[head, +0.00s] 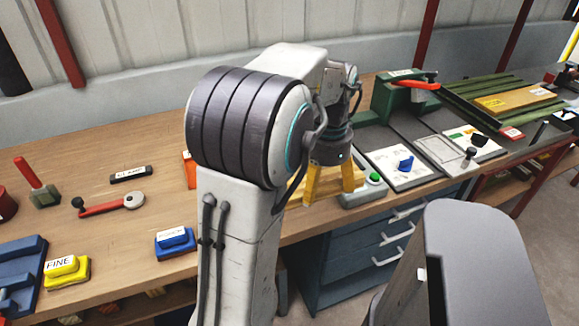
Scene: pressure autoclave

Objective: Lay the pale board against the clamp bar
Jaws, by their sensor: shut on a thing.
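My gripper (328,188) has yellow fingers and points down over the front edge of the bench. It is shut on a pale wooden piece, which I take to be the pale board (294,190). Only a narrow strip of it shows between my arm and the left finger; my arm hides the rest. At the right, a tan board (540,97) with labels lies on a bed of green rails (470,92). A green block with a red-handled lever (415,85) stands at the left end of these rails. I cannot tell which part is the clamp bar.
The wooden bench (120,230) holds a red-handled tool (110,206), a yellow block marked FINE (66,270) and a blue block (175,242). Blue drawers (345,265) are below.

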